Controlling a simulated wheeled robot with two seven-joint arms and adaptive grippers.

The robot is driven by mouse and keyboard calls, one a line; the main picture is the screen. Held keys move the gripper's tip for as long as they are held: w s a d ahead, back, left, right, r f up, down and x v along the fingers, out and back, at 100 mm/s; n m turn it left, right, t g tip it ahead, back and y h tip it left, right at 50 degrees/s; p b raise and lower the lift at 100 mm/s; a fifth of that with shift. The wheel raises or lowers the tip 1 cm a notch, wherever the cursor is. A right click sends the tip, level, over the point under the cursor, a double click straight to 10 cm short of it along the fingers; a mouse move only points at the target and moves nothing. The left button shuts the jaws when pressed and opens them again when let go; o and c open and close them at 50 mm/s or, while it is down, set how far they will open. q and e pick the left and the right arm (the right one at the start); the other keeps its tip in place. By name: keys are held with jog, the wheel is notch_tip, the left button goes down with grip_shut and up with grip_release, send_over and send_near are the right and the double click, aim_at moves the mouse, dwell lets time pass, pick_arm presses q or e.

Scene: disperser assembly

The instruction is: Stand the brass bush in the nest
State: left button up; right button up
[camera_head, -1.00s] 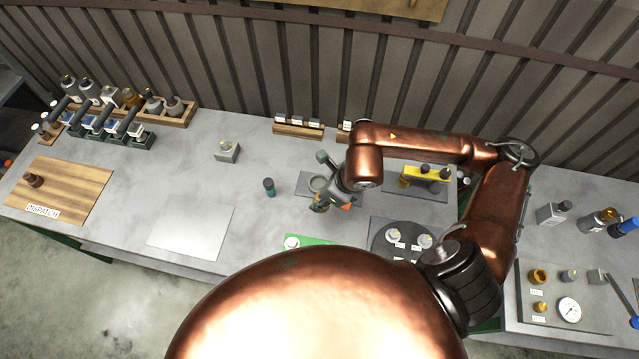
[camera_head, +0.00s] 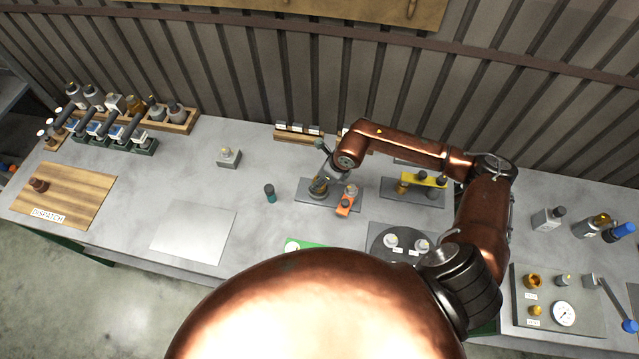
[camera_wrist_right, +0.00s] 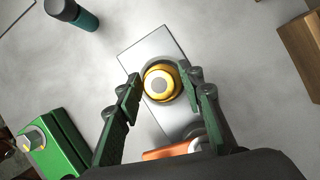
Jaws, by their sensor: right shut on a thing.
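The brass bush (camera_wrist_right: 161,84) shows in the right wrist view as a gold ring with a grey centre, seen end-on between my right gripper's fingertips (camera_wrist_right: 163,88). My right gripper is shut on it. Behind the bush is the nest (camera_wrist_right: 148,66), a dark round ring on a grey plate (camera_wrist_right: 165,44). The bush is lined up over the ring; I cannot tell whether it is seated or just above. In the head view my right gripper (camera_head: 320,182) is over the left part of the grey plate (camera_head: 304,192). My left gripper is not in view.
An orange block (camera_head: 345,205) lies on the same plate, close beside the gripper. A teal-and-black cylinder (camera_head: 270,193) stands left of the plate. A green fixture (camera_wrist_right: 55,150) is in front. A second plate with a yellow bridge (camera_head: 424,177) is to the right.

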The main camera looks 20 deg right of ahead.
notch_tip(320, 180, down, 2)
jog(key=shift+f+p, duration=0.2)
jog(key=shift+p, duration=0.2)
jog(key=shift+f, duration=0.25)
jog(key=shift+f, duration=0.1)
jog(key=o, duration=1.4)
jog(key=shift+o, duration=0.2)
jog(key=shift+r, duration=0.25)
jog(key=b+v, duration=0.1)
jog(key=v, duration=1)
jog(key=shift+s+r+b, duration=0.15)
jog(key=shift+r+b, duration=0.2)
jog(key=shift+b, duration=0.05)
